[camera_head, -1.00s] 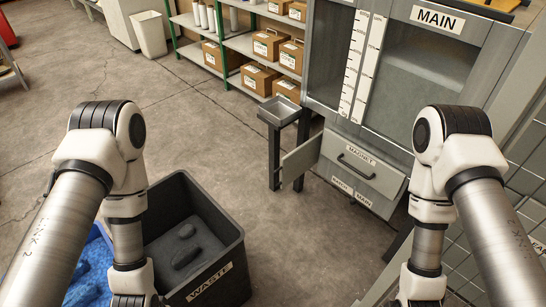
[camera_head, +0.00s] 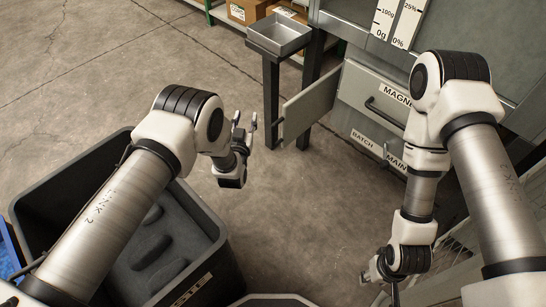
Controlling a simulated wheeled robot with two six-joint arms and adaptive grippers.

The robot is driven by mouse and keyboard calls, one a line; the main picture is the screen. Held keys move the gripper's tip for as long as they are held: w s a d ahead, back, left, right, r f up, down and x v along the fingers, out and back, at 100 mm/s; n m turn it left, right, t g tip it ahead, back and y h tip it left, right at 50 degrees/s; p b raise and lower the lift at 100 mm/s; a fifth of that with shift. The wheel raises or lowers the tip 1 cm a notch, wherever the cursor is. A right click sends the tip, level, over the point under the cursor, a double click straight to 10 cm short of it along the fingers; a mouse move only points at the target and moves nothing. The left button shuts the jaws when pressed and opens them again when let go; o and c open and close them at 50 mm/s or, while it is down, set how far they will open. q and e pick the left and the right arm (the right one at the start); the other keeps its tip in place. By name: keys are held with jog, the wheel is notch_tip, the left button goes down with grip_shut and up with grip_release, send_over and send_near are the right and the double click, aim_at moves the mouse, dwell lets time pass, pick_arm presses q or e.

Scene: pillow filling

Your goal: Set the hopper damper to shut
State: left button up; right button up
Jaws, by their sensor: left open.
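The grey hopper cabinet (camera_head: 350,45) stands at upper right, with white scale strips on its front. Below is a drawer front (camera_head: 358,88) labelled MAGNET, with a dark bar handle (camera_head: 384,112). Under it are BATCH and MAIN labels with a small dark lever (camera_head: 388,152) between them. I cannot identify a damper marked open or shut. My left gripper (camera_head: 245,120) is open and empty, its fingers pointing up, left of the grey side plate (camera_head: 310,105). My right gripper (camera_head: 392,288) is low, near the bottom edge; its fingers are partly cut off.
A black WASTE bin (camera_head: 205,215) with dark lumps stands at lower left, under my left arm. A metal tray (camera_head: 280,36) on dark posts stands beside the cabinet. Cartons (camera_head: 248,10) sit on a shelf behind. Bare floor (camera_head: 290,215) lies between my arms.

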pick_arm(q)
jog(key=h+b, duration=0.2)
jog(key=b, duration=0.7)
send_near(273, 134)
jog(key=a+x, duration=0.1)
jog(key=x, duration=0.2)
jog(key=shift+m, duration=0.4)
jog(key=b+x, duration=0.4)
jog(key=d+b+x, duration=0.1)
jog(key=b+x, duration=0.2)
jog(key=shift+f, duration=0.35)
jog(key=shift+w+r+b, duration=0.15)
jog(key=shift+w+b, duration=0.1)
jog(key=shift+b, duration=0.1)
jog(key=shift+w+r, duration=0.15)
jog(key=shift+r, duration=0.1)
pick_arm(e)
notch_tip(273, 134, down, 20)
jog(key=shift+f, duration=0.25)
pick_arm(q)
grip_shut()
